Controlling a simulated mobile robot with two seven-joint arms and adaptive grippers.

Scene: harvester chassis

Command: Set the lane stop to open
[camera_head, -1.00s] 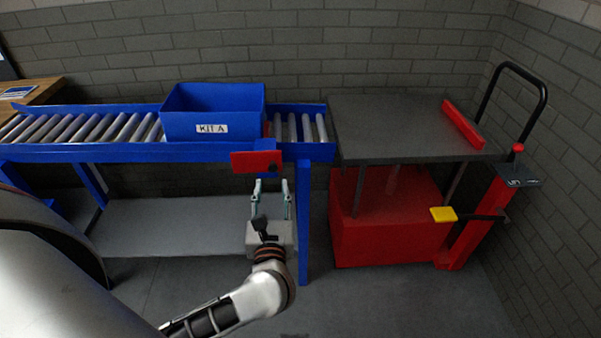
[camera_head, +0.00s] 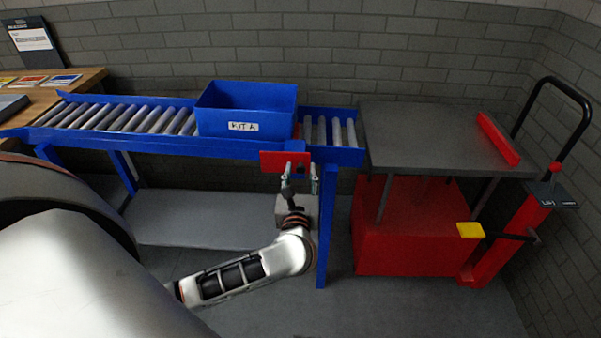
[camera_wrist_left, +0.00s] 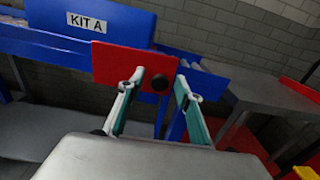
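The lane stop shows as a red plate (camera_head: 272,162) on the front rail of the blue roller conveyor (camera_head: 110,143), just below the bin. In the left wrist view the red plate (camera_wrist_left: 118,66) has a dark round knob (camera_wrist_left: 160,82) near its right end. My left gripper (camera_head: 299,172) is at the plate's right end, fingers pointing up at it. In the left wrist view my left gripper (camera_wrist_left: 158,88) has its fingers apart, one to each side of the knob. Whether they touch it I cannot tell. My right gripper is not in view.
A blue bin labelled KIT A (camera_head: 243,110) sits on the rollers behind the plate. A grey-topped red lift cart (camera_head: 430,135) stands to the right. A conveyor leg (camera_head: 327,230) is close beside my left arm. A shelf (camera_head: 190,218) lies below.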

